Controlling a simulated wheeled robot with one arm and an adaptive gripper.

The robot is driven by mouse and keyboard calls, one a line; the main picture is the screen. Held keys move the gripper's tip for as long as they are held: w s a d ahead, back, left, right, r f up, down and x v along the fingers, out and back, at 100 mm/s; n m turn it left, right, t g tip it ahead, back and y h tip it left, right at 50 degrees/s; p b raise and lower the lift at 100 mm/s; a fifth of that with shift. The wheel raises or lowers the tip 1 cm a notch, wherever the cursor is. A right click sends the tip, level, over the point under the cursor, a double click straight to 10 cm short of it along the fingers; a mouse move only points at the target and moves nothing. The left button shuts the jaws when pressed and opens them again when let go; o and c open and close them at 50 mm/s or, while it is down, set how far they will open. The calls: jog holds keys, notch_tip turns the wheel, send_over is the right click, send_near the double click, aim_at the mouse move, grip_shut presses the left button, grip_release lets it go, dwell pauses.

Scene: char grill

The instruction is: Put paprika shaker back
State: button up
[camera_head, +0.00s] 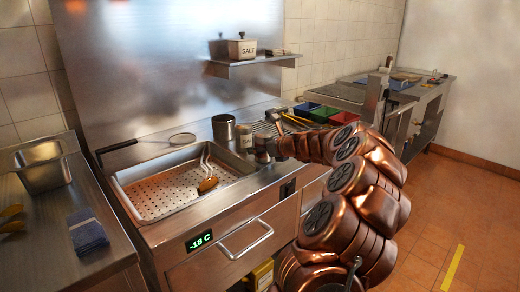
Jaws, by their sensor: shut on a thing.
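My copper-coloured arm reaches in from the lower right, and my gripper (269,146) is above the steel counter, just right of the perforated pan. It is shut on a small shaker (262,156), mostly hidden by the gripper; its label cannot be read. A small light-coloured container (244,136) stands just left of the gripper.
The perforated pan (150,205) holds tongs (207,172). A metal cup (223,128) stands behind the pan's right corner. Red, green and blue containers (322,114) are behind my arm. A steel bin (42,166) and blue cloth (87,231) are at left.

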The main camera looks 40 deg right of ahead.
jog(key=o, duration=1.4)
jog(key=shift+f, duration=0.1)
jog(key=shift+s+r, duration=0.2)
jog(key=v, duration=1.1)
jog(key=shift+s+r, duration=0.15)
jog(key=shift+s, duration=0.15)
jog(key=shift+a, duration=0.1)
